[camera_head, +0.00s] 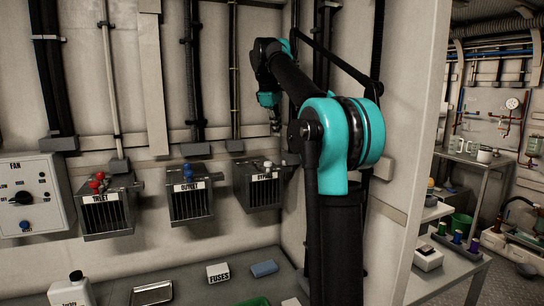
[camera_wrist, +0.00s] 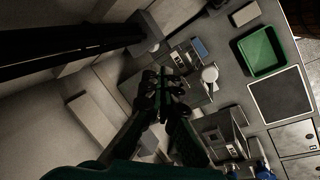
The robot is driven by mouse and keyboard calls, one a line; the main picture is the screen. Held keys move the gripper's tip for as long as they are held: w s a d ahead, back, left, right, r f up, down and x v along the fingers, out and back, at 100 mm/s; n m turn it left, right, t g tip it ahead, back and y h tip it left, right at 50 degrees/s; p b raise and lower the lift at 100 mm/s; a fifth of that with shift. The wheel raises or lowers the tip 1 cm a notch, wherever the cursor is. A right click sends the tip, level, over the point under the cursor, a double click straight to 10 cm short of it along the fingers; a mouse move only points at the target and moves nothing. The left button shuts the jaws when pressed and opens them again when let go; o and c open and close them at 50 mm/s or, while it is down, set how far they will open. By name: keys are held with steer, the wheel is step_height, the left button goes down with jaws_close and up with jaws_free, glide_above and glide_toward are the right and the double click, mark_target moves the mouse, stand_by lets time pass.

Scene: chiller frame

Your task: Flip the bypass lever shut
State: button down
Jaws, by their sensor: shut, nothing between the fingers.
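The bypass box (camera_head: 257,187) is mounted on the wall, the rightmost of three grilled boxes, with its label partly readable. A pale knob (camera_head: 267,165) shows on top of it, and a white round knob (camera_wrist: 209,74) shows beside my fingers in the wrist view. My gripper (camera_head: 275,130) is above the bypass box, close to the wall. In the wrist view my gripper (camera_wrist: 165,84) is shut and empty, left of the white knob and apart from it in the picture. The lever's exact angle is hard to tell, as my fingers hide part of the box.
The outlet box (camera_head: 191,192) with a blue knob and the inlet box (camera_head: 104,208) with red knobs are left of it. Vertical pipes (camera_head: 235,70) run down the wall above. Below, the bench holds a fuses box (camera_head: 219,272), a blue block (camera_head: 264,268) and a green tray (camera_wrist: 247,42).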

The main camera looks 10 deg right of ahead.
steer(key=m, duration=0.7)
steer(key=s+a+m, duration=0.1)
steer(key=m, duration=0.6)
steer(key=s+a+r+m, duration=0.1)
steer(key=m, duration=0.5)
steer(key=shift+s+m+g, duration=0.1)
steer(key=shift+m+g, duration=0.3)
step_height(320, 180, down, 10)
steer(key=shift+s+a, duration=0.2)
stand_by(0.4)
